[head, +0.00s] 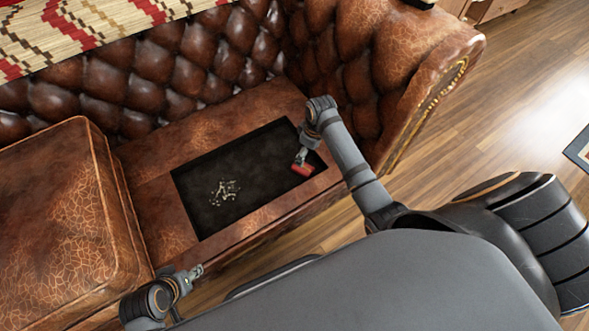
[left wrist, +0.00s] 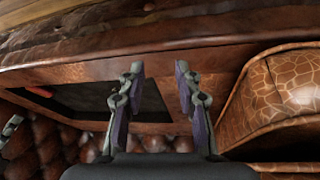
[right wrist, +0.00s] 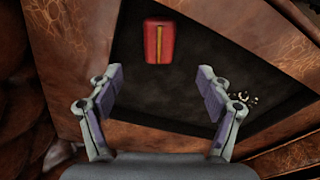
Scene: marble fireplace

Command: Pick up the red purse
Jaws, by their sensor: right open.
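The red purse (head: 303,170) lies on the black sunken panel of the leather sofa, near the panel's right end. In the right wrist view the purse (right wrist: 159,41) shows as a small red block with a yellow stripe, beyond the fingertips. My right gripper (head: 301,156) is open above the purse; its fingers (right wrist: 159,75) are apart with nothing between them. My left gripper (head: 196,271) is low at the sofa's front edge, far from the purse. In the left wrist view its fingers (left wrist: 158,75) are apart and empty. A red bit of the purse (left wrist: 40,91) shows at that view's left.
The black panel (head: 225,165) is recessed in the sofa seat and carries pale scattered bits (head: 224,191). A thick leather cushion (head: 65,215) stands at the left. The tufted backrest (head: 150,75) and armrest (head: 425,75) bound the seat. Wood floor (head: 500,110) is open at the right.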

